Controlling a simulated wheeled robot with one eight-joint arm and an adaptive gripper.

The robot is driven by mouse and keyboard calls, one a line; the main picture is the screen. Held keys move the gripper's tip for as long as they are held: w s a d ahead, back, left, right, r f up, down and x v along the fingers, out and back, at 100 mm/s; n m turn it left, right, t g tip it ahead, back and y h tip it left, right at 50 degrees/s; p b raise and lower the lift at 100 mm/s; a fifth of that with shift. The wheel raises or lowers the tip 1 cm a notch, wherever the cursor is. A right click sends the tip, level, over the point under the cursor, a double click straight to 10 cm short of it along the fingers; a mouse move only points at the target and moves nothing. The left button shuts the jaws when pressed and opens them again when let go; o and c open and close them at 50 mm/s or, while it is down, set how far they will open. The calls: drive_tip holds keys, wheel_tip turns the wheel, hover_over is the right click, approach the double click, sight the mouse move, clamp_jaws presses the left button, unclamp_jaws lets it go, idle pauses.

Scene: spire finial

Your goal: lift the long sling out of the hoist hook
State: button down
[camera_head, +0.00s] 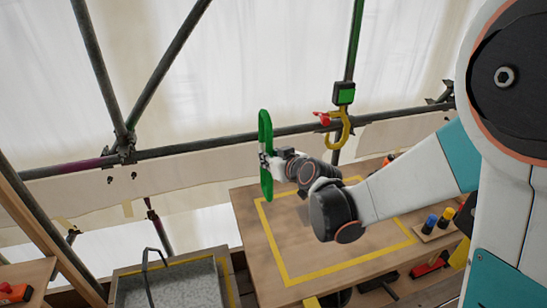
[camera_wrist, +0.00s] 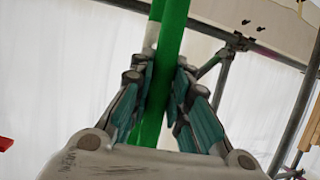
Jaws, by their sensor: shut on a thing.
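The long green sling (camera_head: 265,133) hangs as a narrow upright loop from my gripper (camera_head: 268,162), left of the hoist hook. In the wrist view the green sling (camera_wrist: 172,45) runs between the two fingers of my gripper (camera_wrist: 160,85), which are shut on it. The yellow hoist hook (camera_head: 338,132) hangs below a green block on a green line, with a red part at its left. The hook stands apart from the sling, with a clear gap between them, and I see no sling in it.
A wooden table (camera_head: 245,215) with a yellow outlined rectangle lies below my arm. A grey tray (camera_head: 170,285) stands at lower left. Scaffold tubes (camera_head: 215,144) cross behind the sling and hook.

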drive_tip(key=shift+s+a+b, duration=0.1)
drive_tip(key=shift+s+a, duration=0.15)
drive_tip(key=shift+a, duration=0.55)
drive_tip(key=shift+s+a+b, duration=0.1)
drive_tip(key=shift+s+a, duration=0.1)
drive_tip(key=shift+a, duration=0.55)
drive_tip(key=shift+s+a+b, duration=0.1)
drive_tip(key=shift+s+a, duration=0.15)
drive_tip(key=shift+a, duration=0.55)
